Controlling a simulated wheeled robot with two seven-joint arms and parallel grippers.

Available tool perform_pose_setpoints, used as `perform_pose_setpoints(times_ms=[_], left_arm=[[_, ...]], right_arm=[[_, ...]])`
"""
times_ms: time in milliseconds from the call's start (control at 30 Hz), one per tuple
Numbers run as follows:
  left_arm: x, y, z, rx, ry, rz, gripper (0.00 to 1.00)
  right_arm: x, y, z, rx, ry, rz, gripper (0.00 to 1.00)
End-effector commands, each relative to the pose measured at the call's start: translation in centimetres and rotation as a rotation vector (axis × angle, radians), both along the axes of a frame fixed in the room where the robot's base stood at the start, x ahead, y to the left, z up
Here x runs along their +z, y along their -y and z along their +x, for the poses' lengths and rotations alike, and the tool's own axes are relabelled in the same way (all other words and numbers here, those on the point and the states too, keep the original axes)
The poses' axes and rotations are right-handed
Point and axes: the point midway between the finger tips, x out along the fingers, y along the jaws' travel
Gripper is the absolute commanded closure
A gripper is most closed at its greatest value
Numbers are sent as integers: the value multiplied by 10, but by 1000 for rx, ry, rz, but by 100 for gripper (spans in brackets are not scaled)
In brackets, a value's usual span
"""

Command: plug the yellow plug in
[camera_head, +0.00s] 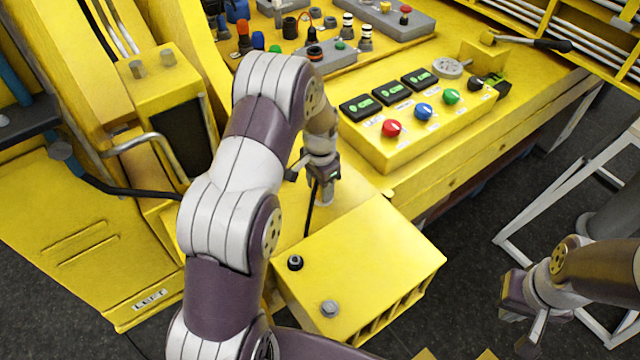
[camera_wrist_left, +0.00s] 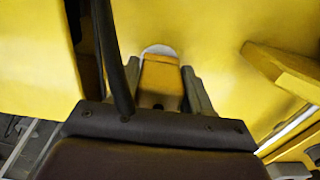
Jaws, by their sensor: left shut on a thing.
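In the left wrist view the yellow plug (camera_wrist_left: 161,78) sits between the two grey fingers of my left gripper (camera_wrist_left: 163,84), which is shut on it. A pale rounded edge (camera_wrist_left: 158,49) shows just beyond the plug, against a yellow surface. I cannot tell whether the plug touches it. The plug is not clear there. A black cable (camera_head: 311,212) hangs beside the gripper. My right gripper (camera_head: 518,300) is at the lower right, away from the console; its fingers are unclear.
The yellow console (camera_head: 375,150) has coloured knobs and small displays. A yellow box (camera_head: 375,265) with a black fitting (camera_head: 295,262) and a grey bolt (camera_head: 329,309) stands in front. Behind are several connectors. A white metal frame (camera_head: 560,205) stands right.

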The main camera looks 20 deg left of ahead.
Motion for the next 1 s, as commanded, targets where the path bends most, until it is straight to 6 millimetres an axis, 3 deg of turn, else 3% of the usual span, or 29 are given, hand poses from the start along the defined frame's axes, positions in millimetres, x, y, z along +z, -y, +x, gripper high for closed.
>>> perform_pose_setpoints(times_ms=[1000], left_arm=[[-17,0,1,0,1,0,87]], right_arm=[[-10,0,0,0,0,0,100]])
